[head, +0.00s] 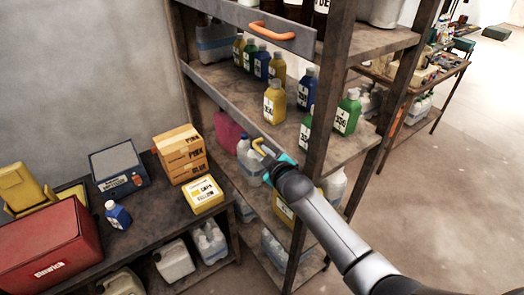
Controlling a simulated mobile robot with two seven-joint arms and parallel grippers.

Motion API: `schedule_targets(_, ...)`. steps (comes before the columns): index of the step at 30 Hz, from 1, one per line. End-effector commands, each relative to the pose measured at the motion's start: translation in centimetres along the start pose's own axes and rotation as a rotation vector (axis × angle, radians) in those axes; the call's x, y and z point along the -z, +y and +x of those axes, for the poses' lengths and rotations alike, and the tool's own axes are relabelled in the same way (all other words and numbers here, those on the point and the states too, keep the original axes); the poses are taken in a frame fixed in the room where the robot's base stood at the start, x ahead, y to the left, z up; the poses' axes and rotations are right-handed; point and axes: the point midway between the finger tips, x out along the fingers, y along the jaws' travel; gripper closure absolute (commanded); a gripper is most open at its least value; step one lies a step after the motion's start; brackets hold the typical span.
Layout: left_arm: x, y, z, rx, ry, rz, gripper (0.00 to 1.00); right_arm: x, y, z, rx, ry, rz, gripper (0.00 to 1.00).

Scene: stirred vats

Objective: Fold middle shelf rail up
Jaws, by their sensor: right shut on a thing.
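The middle shelf rail (222,98) is a grey bar along the front of the middle shelf, running down to the right toward the near post. A yellow handle (262,144) shows at its right part. My right gripper (268,157), with teal parts, is at this handle and shut on it. The wrist hides the fingertips and part of the rail's right end, so the exact grip is not clear. My left gripper is not in view.
Bottles, including a yellow one (274,102) and a green one (347,112), stand on the middle shelf behind the rail. An upper rail (240,17) has an orange handle (272,32). A bench (150,222) with boxes stands left.

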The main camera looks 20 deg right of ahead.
Motion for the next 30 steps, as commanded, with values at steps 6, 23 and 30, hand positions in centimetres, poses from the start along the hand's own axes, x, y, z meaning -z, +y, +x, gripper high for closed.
schedule_targets(6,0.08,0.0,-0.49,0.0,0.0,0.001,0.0,0.06,0.39,-0.02,0.023,0.001,0.054,1.0)
schedule_targets(23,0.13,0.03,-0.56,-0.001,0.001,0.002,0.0,0.02,0.45,-0.01,0.03,0.0,0.071,0.78)
schedule_targets(30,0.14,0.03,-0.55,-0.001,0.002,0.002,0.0,0.02,0.39,-0.02,0.031,0.0,0.07,0.7)
